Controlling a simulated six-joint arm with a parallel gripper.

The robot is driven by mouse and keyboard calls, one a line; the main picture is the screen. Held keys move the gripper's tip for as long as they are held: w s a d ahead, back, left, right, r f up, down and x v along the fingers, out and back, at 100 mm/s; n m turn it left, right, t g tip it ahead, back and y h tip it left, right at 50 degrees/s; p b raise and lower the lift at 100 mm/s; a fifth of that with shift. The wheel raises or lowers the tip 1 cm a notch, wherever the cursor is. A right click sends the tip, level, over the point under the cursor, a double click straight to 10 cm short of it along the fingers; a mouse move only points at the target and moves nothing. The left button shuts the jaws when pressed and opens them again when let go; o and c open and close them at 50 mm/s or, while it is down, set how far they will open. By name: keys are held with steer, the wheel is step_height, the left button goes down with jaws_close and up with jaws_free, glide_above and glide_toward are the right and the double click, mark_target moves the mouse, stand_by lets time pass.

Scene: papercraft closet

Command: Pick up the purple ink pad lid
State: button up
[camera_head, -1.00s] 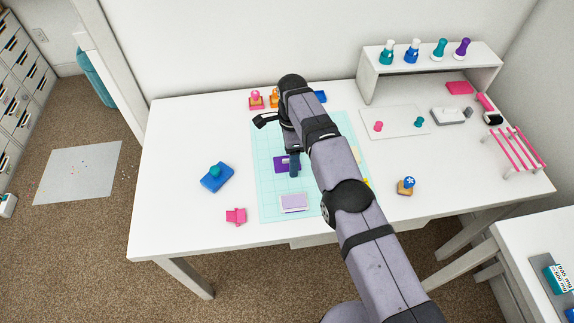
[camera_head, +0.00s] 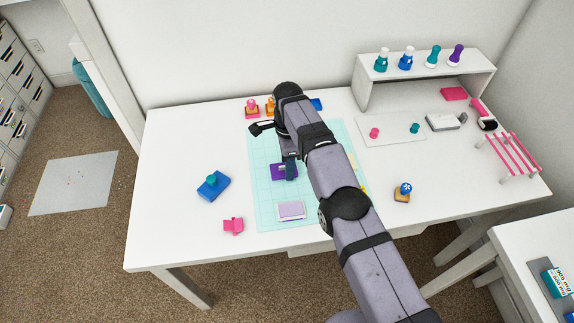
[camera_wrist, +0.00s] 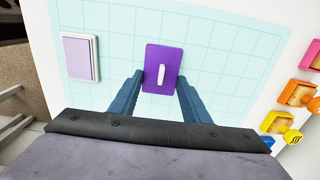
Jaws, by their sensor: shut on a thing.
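The purple ink pad lid (camera_head: 278,172) is a flat purple rectangle over the pale teal grid mat (camera_head: 266,205). In the wrist view the lid (camera_wrist: 165,54) has a white bar on top. My gripper (camera_wrist: 161,80) is shut on the lid, with a blue finger at each side of its near part. In the head view my gripper (camera_head: 290,168) partly hides the lid's right side. I cannot tell whether the lid rests on the mat or is slightly raised. A lilac pad in a pale frame (camera_head: 291,209) lies apart from it on the mat.
A blue block with a teal knob (camera_head: 213,186) and a pink object (camera_head: 233,226) lie left of the mat. A wooden stamp with a blue top (camera_head: 403,191) stands right. A white shelf (camera_head: 428,70) holds several bottles.

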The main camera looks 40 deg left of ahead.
step_height(320, 180, up, 9)
steer(key=p, duration=0.8)
steer(key=shift+r, duration=0.15)
steer(key=shift+s+p, duration=0.1)
steer(key=shift+p, duration=0.45)
steer(key=p, duration=0.7)
glide_above(295, 209)
step_height(295, 209, down, 3)
steer(key=shift+f, duration=0.1)
steer(key=shift+f+b, duration=2.05)
steer(key=shift+f, duration=0.4)
steer(key=shift+f+b, duration=0.45)
steer(key=shift+b, duration=0.1)
stand_by(0.8)
stand_by(0.3)
